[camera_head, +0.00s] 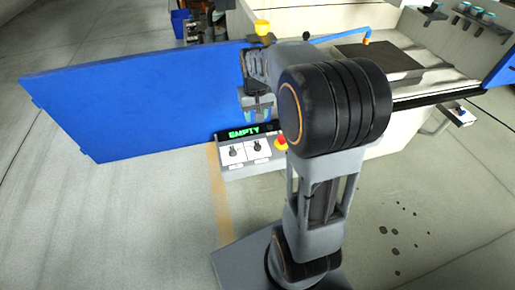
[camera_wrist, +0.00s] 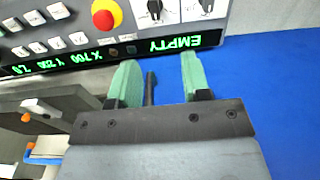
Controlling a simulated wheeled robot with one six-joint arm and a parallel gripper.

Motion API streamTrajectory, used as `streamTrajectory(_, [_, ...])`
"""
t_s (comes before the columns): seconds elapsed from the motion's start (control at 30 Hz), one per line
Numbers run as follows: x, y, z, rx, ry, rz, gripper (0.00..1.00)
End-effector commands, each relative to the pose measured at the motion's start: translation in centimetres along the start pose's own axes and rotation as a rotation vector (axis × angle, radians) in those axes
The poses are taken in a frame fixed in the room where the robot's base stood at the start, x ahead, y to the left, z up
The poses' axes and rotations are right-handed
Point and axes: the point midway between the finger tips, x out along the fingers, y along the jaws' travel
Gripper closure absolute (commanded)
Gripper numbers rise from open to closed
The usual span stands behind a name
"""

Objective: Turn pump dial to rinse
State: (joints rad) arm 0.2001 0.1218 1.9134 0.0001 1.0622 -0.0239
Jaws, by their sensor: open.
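The control panel (camera_head: 243,168) has two black dials on white plates, a left dial (camera_head: 233,152) and a right dial (camera_head: 257,146). Their labels are too small to read, so I cannot tell which is the pump dial or its setting. In the wrist view the panel is upside down, with the dials (camera_wrist: 155,8) (camera_wrist: 207,5) at the top edge, partly cut off. My gripper (camera_head: 258,117) is above and behind the dials, near the display. Its green fingers (camera_wrist: 158,62) are open and apart from both dials. A thin dark rod shows between them.
A red stop button (camera_head: 281,143) on yellow sits right of the dials. The green display (camera_head: 243,132) reads EMPTY. A large blue panel (camera_head: 150,105) stands behind and left. Several small keys (camera_wrist: 56,43) line the console. Open floor lies at the front left.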

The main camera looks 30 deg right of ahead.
Motion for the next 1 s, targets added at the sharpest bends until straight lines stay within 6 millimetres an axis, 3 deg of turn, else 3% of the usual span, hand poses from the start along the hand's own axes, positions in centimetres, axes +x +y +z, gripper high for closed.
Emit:
streamTrajectory(0.03, [1.4,0.4,-0.6,0.008,-0.016,0.0,0.56])
streamTrajectory(0.2, [3.4,1.1,-1.5,0.021,-0.044,0.0,0.56])
streamTrajectory(0.7, [12.2,1.2,-1.1,0.024,-0.049,-0.001,0.56])
streamTrajectory(1.0, [15.8,1.2,-0.9,0.024,-0.047,-0.001,0.56])
